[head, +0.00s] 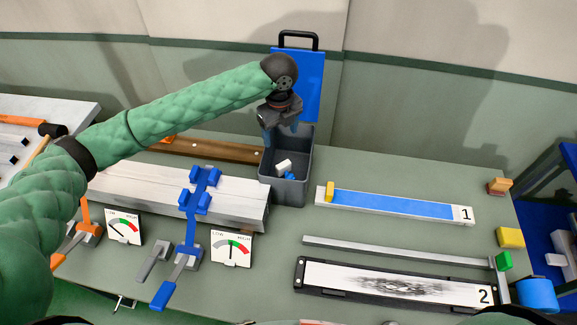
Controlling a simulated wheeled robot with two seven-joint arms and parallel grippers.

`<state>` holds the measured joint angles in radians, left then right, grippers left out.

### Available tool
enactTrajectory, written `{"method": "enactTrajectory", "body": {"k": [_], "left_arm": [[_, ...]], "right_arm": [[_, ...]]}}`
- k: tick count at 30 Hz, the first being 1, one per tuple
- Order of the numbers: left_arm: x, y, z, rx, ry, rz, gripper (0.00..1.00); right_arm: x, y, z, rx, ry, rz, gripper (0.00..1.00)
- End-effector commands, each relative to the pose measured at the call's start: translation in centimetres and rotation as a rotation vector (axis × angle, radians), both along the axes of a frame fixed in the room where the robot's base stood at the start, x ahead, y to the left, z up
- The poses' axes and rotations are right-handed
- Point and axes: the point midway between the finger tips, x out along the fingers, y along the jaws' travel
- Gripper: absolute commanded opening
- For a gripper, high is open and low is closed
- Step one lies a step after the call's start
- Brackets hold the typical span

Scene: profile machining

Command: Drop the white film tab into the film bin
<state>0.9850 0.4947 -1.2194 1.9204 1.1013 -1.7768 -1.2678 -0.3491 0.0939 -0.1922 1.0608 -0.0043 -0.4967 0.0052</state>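The film bin (303,150) is a dark grey open box with a raised blue lid (308,80) and black handle, standing at the back middle of the table. A small white piece (284,166), which looks like the film tab, shows inside the bin's mouth with blue bits (290,176) beside and below it. My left gripper (281,129) points down over the bin's opening. Its fingers look spread, and the white piece is below them, apart from them. Whether the piece rests on the bin's contents is hard to tell. My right gripper is not in view.
A blue-covered strip marked 1 (395,203) and a scuffed panel marked 2 (390,284) lie right of the bin. A white profile (150,189) with a blue clamp (200,190) and two gauges (231,248) are at left. Small blocks (510,237) stand at the right edge.

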Motion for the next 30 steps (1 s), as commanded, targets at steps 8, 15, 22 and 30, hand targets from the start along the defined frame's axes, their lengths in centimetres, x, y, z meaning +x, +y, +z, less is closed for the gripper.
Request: {"method": "enactTrajectory", "body": {"k": [8, 15, 22, 30], "left_arm": [[0.0, 0.0, 0.4, 0.000, 0.000, 0.000, 0.70], [0.1, 0.0, 3.3, -0.001, -0.002, 0.000, 0.70], [0.1, 0.0, 6.3, -0.002, -0.001, 0.000, 0.70], [0.0, 0.0, 7.7, 0.000, 0.000, 0.000, 0.70]], "right_arm": [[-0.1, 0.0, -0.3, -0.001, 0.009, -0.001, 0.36], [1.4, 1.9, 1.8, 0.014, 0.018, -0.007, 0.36], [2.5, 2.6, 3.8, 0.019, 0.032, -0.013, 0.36], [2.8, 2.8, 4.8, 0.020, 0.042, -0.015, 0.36]]}}
